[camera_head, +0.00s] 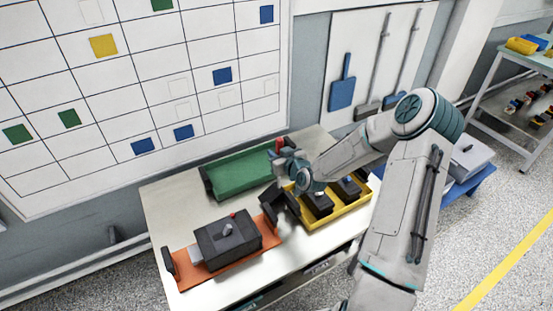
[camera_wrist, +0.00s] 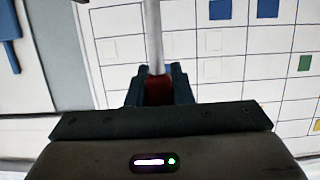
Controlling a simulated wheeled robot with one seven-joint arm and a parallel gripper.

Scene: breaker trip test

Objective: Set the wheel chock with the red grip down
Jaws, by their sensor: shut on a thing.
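My gripper (camera_head: 280,152) is over the table, near the right end of the green tray. It is shut on a red grip (camera_head: 279,144). In the wrist view the red grip (camera_wrist: 158,88) sits between the two dark fingers, with a light grey rod (camera_wrist: 153,35) running beyond it to the top edge. I cannot make out a whole chock body on it; the rest of the held thing is hidden or out of the picture. A dark grey block (camera_head: 228,241) with a light knob and a small red spot stands on the orange tray (camera_head: 187,277).
A green tray (camera_head: 235,176) lies at the back of the table (camera_head: 160,205). A yellow tray (camera_head: 335,219) with dark knobbed blocks stands at the right, partly behind my arm. Bare tabletop shows at the left and between the trays. A gridded whiteboard (camera_head: 130,100) hangs behind.

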